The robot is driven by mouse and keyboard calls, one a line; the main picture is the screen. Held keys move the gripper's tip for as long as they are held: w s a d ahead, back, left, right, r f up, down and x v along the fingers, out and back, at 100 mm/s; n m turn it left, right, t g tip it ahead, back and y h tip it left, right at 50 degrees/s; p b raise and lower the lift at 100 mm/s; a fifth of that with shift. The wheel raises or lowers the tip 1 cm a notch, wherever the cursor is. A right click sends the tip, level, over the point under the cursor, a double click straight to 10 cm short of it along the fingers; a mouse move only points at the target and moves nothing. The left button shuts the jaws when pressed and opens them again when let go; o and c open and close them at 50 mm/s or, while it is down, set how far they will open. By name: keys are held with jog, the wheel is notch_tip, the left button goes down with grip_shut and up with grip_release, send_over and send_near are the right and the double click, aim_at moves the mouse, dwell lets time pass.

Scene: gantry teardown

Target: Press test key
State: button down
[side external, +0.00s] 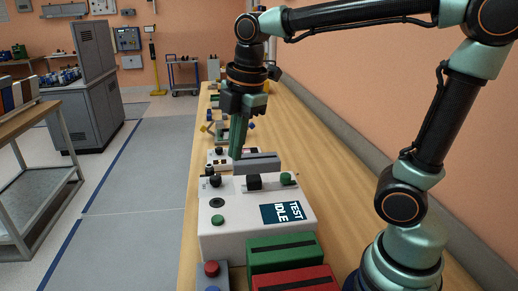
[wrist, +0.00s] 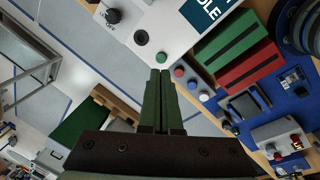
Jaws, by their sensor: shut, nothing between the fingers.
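A white test box (side external: 244,232) stands on the bench in the side external view. Its dark display (side external: 287,212) reads TEST IDLE. A green round button (side external: 218,220) is on its front left, and another small green button (side external: 287,178) is at its back right. My gripper (side external: 236,156) is shut and empty, pointing down above the bench behind the box, apart from both buttons. In the wrist view, my closed fingertips (wrist: 160,72) appear just below a green button (wrist: 162,58) near the box's edge. Contact cannot be confirmed there. No printed label identifies the test key.
A green block (side external: 282,252) and a red block (side external: 296,280) lie in front. A grey box with a red button (side external: 211,268) is at the near left. The bench's right side (side external: 310,150) is mostly clear.

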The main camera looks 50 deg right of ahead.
aim_at(218, 219)
jog(key=w+a+n, duration=0.1)
jog(key=n, duration=0.2)
jog(key=w+a+n+g, duration=0.1)
jog(key=n, duration=0.3)
jog(key=w+a+n+g, duration=0.1)
jog(key=n, duration=0.2)
jog(key=shift+w+a+f+n, duration=0.15)
jog(key=shift+a+f+n, duration=0.05)
jog(key=shift+a+n, duration=0.1)
notch_tip(218, 219, down, 14)
jog(key=shift+f, duration=0.1)
dwell(0.4)
jog(key=shift+f, duration=1.05)
notch_tip(218, 219, up, 15)
jog(key=shift+w, duration=0.2)
